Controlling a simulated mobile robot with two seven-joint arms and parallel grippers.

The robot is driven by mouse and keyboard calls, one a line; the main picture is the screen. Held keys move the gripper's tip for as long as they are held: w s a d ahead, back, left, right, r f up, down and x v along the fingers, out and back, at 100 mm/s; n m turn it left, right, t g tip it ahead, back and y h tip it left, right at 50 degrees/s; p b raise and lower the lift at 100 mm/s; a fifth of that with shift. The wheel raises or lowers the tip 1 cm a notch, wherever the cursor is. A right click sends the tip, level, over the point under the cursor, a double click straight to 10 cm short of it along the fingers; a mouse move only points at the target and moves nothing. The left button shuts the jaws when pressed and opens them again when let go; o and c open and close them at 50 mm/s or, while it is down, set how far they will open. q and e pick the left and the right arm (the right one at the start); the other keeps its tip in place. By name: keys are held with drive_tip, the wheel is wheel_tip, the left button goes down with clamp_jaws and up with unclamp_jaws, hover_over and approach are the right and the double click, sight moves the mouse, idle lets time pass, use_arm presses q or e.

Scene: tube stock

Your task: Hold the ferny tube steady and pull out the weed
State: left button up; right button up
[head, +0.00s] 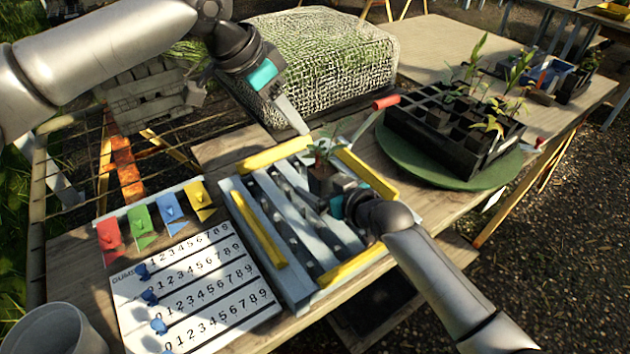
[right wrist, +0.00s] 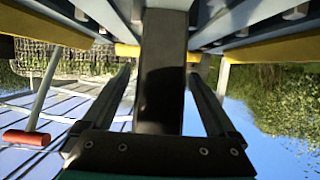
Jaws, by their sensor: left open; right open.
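The tube (head: 321,184) is a dark square pot standing upright in the slatted grey-blue rack (head: 290,292), with green leafy growth (head: 328,142) at its top. I cannot tell the weed from the ferny plant at this size. My right gripper (head: 334,203) is at the tube's near right side. In the right wrist view the dark tube (right wrist: 163,75) stands between the two open fingers, with a gap visible on each side. My left gripper (head: 296,120) is open and empty, pointing down, above and behind the tube, apart from the leaves.
Yellow rails edge the rack. A number board (head: 195,285) with coloured tags lies left. A black crate of seedlings (head: 440,125) stands on a green round base (head: 400,160) at right. A red-handled tool (head: 386,102) and a mesh-covered block (head: 325,60) are behind.

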drive_tip(key=shift+x, duration=1)
drive_tip(key=shift+c, duration=0.2)
